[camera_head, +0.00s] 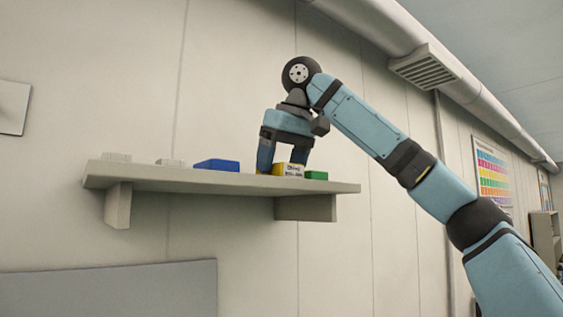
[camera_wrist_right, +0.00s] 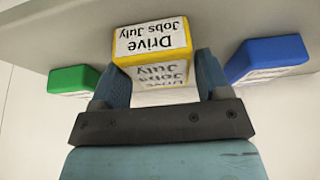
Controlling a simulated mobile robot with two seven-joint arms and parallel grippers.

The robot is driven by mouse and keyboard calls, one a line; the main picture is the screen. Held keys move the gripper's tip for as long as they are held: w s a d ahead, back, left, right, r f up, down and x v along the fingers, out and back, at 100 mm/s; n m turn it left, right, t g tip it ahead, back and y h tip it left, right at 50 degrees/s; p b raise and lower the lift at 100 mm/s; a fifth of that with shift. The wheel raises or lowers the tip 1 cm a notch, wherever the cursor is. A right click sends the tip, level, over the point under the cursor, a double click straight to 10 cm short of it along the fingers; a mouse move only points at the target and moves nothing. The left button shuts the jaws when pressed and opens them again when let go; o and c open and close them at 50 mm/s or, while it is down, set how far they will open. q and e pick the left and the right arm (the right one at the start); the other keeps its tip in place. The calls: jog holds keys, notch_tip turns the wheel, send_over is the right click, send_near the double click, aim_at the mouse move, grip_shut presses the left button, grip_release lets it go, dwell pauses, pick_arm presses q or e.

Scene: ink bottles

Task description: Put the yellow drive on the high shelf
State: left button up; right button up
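The yellow drive (camera_head: 289,169) with a white label is at the right part of the high wall shelf (camera_head: 230,183). My right gripper (camera_head: 282,163) reaches down over the shelf, its fingers at the drive. In the right wrist view the yellow drive (camera_wrist_right: 153,42) shows its label upside down, between the two fingertips of the gripper (camera_wrist_right: 160,72). The fingers lie close along both sides; whether they press on it I cannot tell. The drive's underside is hidden, so I cannot tell if it rests on the shelf. My left gripper is not in view.
A green drive (camera_head: 316,175) is just right of the yellow one, and a blue drive (camera_head: 217,165) is to the left. Two pale drives, (camera_head: 171,162) and (camera_head: 117,157), are farther left. A grey panel (camera_head: 110,290) is below, and a duct (camera_head: 400,30) runs above.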

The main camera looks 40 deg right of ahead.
jog(key=shift+o, duration=1)
jog(key=shift+w+d, duration=0.1)
jog(key=v, duration=1.2)
